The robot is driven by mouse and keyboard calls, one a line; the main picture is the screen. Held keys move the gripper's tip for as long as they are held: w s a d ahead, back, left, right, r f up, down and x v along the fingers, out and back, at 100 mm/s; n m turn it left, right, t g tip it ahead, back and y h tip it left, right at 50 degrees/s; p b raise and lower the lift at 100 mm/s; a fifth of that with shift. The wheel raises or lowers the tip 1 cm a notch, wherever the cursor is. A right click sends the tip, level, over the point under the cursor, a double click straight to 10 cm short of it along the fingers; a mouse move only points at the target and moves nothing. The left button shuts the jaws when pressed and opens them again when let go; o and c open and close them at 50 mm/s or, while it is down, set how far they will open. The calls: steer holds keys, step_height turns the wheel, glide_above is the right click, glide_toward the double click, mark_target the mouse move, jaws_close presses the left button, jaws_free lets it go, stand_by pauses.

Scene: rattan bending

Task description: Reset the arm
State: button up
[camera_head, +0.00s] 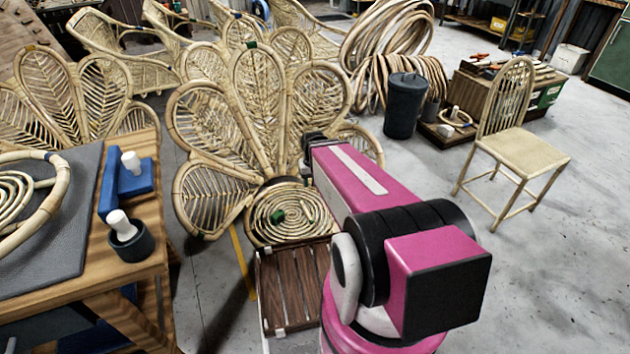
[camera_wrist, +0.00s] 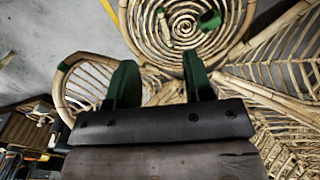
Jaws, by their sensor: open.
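My gripper (camera_wrist: 158,66) shows in the wrist view as two green fingers set well apart, with nothing between them. Beyond the fingertips is a round spiral rattan seat (camera_wrist: 178,45), with green pieces on it. In the head view my pink arm reaches forward over the floor, and its far end is by the petal-shaped rattan chair back (camera_head: 237,127). The fingers are hidden from the head view. The spiral seat (camera_head: 262,215) lies in front of that back, with a small green piece (camera_head: 278,216) on it.
A wooden workbench (camera_head: 75,280) at left holds a rattan ring (camera_head: 62,183), blue blocks and a dark cup (camera_head: 131,243). A slatted wooden platform (camera_head: 290,290) stands below the seat. A dark bin (camera_head: 404,105) and a chair (camera_head: 523,155) stand right.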

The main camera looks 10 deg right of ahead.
steer(key=s+r, duration=0.4)
steer(key=shift+s+r, duration=0.2)
steer(key=shift+r, duration=0.05)
stand_by(0.9)
